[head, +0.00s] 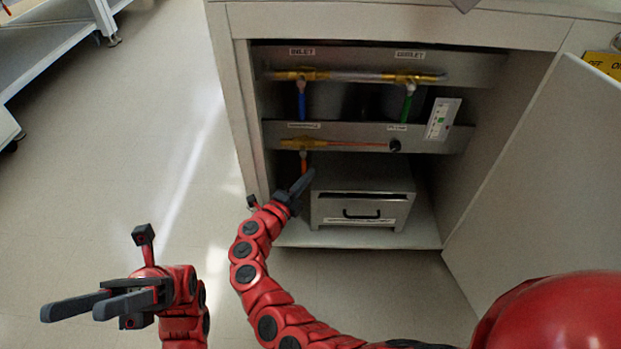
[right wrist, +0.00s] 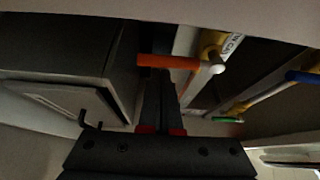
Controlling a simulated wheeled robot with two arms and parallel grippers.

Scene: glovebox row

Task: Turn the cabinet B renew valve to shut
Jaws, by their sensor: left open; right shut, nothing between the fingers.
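The open cabinet (head: 240,100) has two valve rows. An orange lever handle (head: 304,163) hangs down from a brass fitting at the left of the lower row, under a small label. I take it for the renew valve. In the right wrist view the orange handle (right wrist: 168,61) lies across the picture just at my fingertips; contact cannot be told. My right gripper (head: 303,182) is shut and empty, just below the handle inside the cabinet opening. It also shows in the right wrist view (right wrist: 160,95). My left gripper (head: 73,312) is open and empty over the floor, outside the cabinet.
A blue handle (head: 301,106) and a green handle (head: 406,108) hang from the upper row. A grey drawer box (head: 330,208) stands right of my right gripper. The cabinet door (head: 545,185) is open at the right.

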